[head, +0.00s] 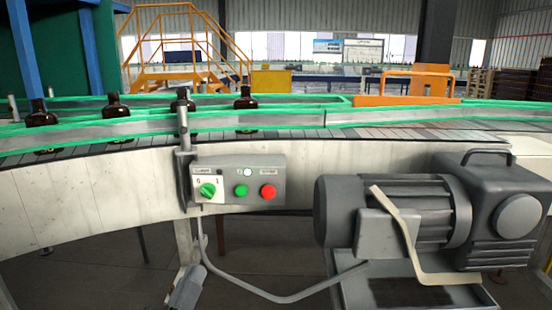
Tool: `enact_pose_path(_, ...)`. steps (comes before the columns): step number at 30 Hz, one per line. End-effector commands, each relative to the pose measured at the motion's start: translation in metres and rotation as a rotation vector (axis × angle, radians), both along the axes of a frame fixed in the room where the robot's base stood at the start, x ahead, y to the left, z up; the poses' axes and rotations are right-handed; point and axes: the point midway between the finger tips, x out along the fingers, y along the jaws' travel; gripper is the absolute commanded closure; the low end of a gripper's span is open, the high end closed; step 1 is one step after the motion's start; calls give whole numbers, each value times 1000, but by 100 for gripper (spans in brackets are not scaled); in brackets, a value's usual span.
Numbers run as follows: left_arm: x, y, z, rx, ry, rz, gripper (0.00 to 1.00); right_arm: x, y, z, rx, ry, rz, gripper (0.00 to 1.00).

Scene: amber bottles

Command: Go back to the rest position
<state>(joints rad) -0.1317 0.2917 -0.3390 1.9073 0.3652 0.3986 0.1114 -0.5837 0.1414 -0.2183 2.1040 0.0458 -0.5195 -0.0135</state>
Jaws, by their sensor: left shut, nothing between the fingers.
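My left gripper (193,270) shows small at the bottom edge, left of the middle, in front of the conveyor's leg and below the control box. It is shut and empty, and looks apart from the box. My right gripper is not in view. Several amber bottles (41,117) stand upright on the conveyor (90,190), between green guide rails. Their lower parts are partly hidden by the near rail.
The grey control box (222,166) on the conveyor's side carries a green knob (208,190), a green button (241,190) and a red button (267,191). A large grey motor (420,210) stands at the right. Yellow stairs (180,50) rise behind.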

Motion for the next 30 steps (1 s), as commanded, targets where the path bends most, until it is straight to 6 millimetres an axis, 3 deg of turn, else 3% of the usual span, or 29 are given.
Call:
enact_pose_path(1, -5, -1, 2, 48, 87, 16, 100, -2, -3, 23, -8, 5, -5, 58)
enact_pose_path(7, -44, 7, -57, 294, 480, 76, 100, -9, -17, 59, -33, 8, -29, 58)
enact_pose_path(12, -100, 24, -102, 478, 785, 105, 100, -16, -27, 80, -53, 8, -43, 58)
enact_pose_path(16, -131, 35, -123, 561, 924, 114, 100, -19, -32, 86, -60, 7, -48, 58)
enact_pose_path(20, -143, 40, -132, 593, 975, 118, 100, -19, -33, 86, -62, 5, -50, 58)
enact_pose_path(30, -144, 40, -134, 594, 977, 117, 100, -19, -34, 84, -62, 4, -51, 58)
